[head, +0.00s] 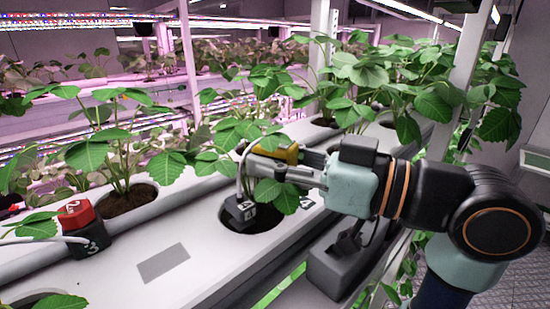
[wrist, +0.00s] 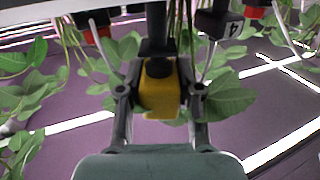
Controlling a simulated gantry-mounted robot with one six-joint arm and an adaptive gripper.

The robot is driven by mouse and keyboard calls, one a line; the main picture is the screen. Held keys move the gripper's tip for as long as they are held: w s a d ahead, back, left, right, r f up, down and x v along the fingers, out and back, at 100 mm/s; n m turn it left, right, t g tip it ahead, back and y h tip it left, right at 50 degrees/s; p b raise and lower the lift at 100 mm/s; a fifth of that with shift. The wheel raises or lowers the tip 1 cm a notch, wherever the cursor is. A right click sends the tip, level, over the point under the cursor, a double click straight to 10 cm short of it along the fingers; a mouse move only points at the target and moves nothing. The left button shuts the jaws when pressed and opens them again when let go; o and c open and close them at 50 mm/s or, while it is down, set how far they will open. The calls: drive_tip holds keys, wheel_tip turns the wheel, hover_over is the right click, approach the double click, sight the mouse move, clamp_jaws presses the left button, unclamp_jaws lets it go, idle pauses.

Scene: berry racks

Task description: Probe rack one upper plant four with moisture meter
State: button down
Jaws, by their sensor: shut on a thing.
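The moisture meter, with a yellow body (head: 276,150), is held in my gripper (head: 268,168) over the near edge of a planting hole (head: 262,218) in the white rack channel. A black block marked 4 (head: 238,209) with a white tube sits at this hole, and plant leaves (head: 240,132) hang over it. In the wrist view, my gripper (wrist: 160,90) is shut around the yellow meter (wrist: 160,98), with a dark stem running up from it. The block marked 4 (wrist: 220,24) is to its right. Whether the probe tip is in the soil is hidden.
A grey holder (head: 335,265) is below my arm. A white post (head: 460,85) rises behind my arm. Leaves crowd the gripper.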

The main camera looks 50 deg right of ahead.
idle(0.3)
drive_tip(key=shift+r+p, duration=0.65)
drive_tip(key=shift+r, duration=0.15)
drive_tip(key=shift+f+b, duration=0.4)
drive_tip(key=shift+f, duration=0.3)
idle(1.2)
drive_tip(key=shift+r+p, duration=0.5)
drive_tip(key=shift+r, duration=0.15)
drive_tip(key=shift+f+b, duration=0.4)
drive_tip(key=shift+f, duration=0.25)
idle(1.3)
drive_tip(key=shift+r+p, duration=0.55)
drive_tip(key=shift+r, duration=0.15)
drive_tip(key=shift+f+b, duration=0.5)
drive_tip(key=shift+f, duration=0.25)
idle(0.9)
